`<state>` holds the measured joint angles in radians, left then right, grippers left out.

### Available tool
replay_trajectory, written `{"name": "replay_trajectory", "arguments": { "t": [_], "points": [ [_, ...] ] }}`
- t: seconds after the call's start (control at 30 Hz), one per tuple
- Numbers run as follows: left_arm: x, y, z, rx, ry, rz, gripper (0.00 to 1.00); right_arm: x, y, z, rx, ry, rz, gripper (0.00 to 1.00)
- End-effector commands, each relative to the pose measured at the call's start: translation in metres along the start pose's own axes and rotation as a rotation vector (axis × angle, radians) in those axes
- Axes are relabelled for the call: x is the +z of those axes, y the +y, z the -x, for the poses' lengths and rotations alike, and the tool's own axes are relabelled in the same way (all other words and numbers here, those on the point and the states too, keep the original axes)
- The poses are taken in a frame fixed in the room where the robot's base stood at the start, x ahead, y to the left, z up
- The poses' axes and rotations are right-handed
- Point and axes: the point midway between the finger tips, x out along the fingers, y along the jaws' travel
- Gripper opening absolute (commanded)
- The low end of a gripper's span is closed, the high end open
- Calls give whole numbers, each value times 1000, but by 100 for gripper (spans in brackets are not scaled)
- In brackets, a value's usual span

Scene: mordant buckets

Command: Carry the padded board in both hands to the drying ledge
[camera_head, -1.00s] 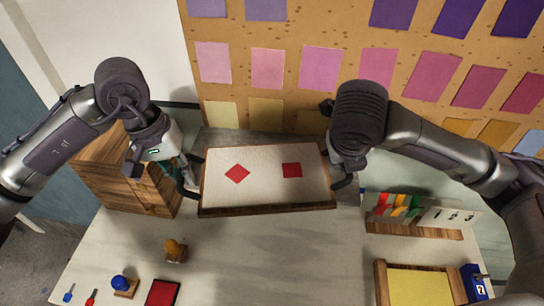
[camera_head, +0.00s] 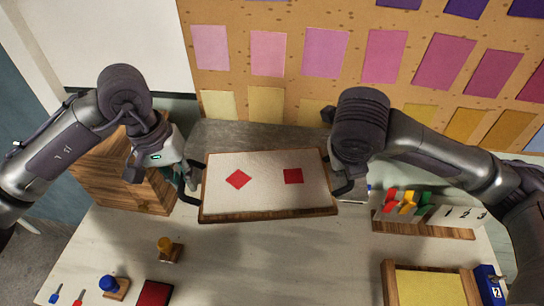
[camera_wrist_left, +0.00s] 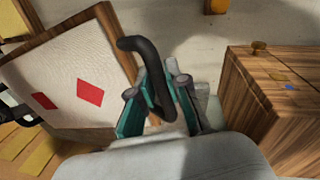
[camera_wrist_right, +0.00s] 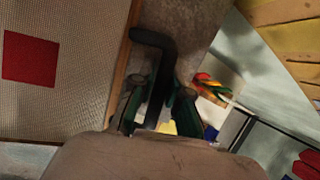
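The padded board (camera_head: 262,185) has a white cloth top with two red shapes, a wooden rim and a dark handle at each end. It is held roughly level between my arms. My left gripper (camera_head: 188,178) is shut on the left handle, which also shows between its fingers in the left wrist view (camera_wrist_left: 150,70). My right gripper (camera_head: 342,180) is shut on the right handle, seen in the right wrist view (camera_wrist_right: 158,75). A grey slab-like surface (camera_head: 255,136), possibly the drying ledge, lies just behind the board, partly hidden by it.
A wooden box (camera_head: 130,185) stands left of the board. A rack with coloured tabs (camera_head: 425,215) and a yellow framed tray (camera_head: 432,288) are at right. Stamps (camera_head: 170,248) and a red pad (camera_head: 155,294) lie front left. The middle table is clear.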

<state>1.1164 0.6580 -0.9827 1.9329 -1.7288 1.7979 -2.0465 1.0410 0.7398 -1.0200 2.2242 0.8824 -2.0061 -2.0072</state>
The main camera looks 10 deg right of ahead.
Motion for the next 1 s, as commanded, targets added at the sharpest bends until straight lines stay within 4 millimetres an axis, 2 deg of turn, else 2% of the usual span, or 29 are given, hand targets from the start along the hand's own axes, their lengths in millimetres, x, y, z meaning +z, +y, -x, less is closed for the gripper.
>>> {"name": "replay_trajectory", "arguments": {
  "t": [0.03, 0.1, 0.47, 0.57, 1.0],
  "points": [
    [0, 0, 2, 0, 0, 0, 26, 0, 0, 1, 0, 1, 0, 26],
    [0, 0, 2, 0, -1, 0, 38, 0, 0, 1, 0, 1, 0, 38],
    [0, 0, 5, -1, 1, 0, 38, 0, 0, 1, -1, 1, 0, 38],
    [-1, 0, 17, 0, 3, 0, 38, 0, 0, 2, -1, 1, 0, 38],
    [0, 0, 104, 1, 3, 1, 38, 0, 0, 1, -1, 1, 0, 38]
  ]
}}
